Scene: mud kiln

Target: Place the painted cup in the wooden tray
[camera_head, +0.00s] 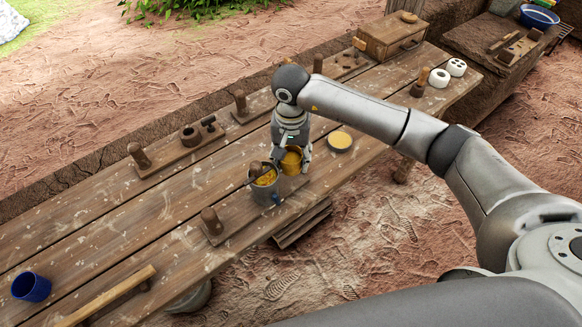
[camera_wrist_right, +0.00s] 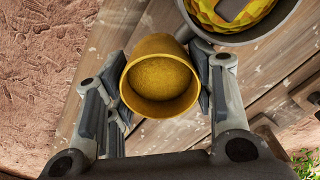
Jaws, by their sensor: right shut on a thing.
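My right gripper (camera_head: 291,154) is shut on a yellow cup (camera_head: 292,162), just right of a grey pot (camera_head: 258,193). In the right wrist view the yellow cup (camera_wrist_right: 160,82) sits between both fingers, its open mouth facing the camera, and it looks empty. The pot's rim shows close beside it (camera_wrist_right: 243,40); I cannot tell if they touch. A blue cup (camera_head: 31,287) stands at the table's left end. Low wooden boards with pegs, such as one at the back (camera_head: 182,150), lie on the table; I cannot tell which piece is the wooden tray. My left gripper is out of view.
The long wooden table (camera_head: 110,225) has bare planks left of the pot. A round dish with yellow contents (camera_head: 340,140) lies right of the gripper. White ring-like pieces (camera_head: 440,78) and a wooden box (camera_head: 391,38) stand at the far end. A wooden bar (camera_head: 110,298) lies front left.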

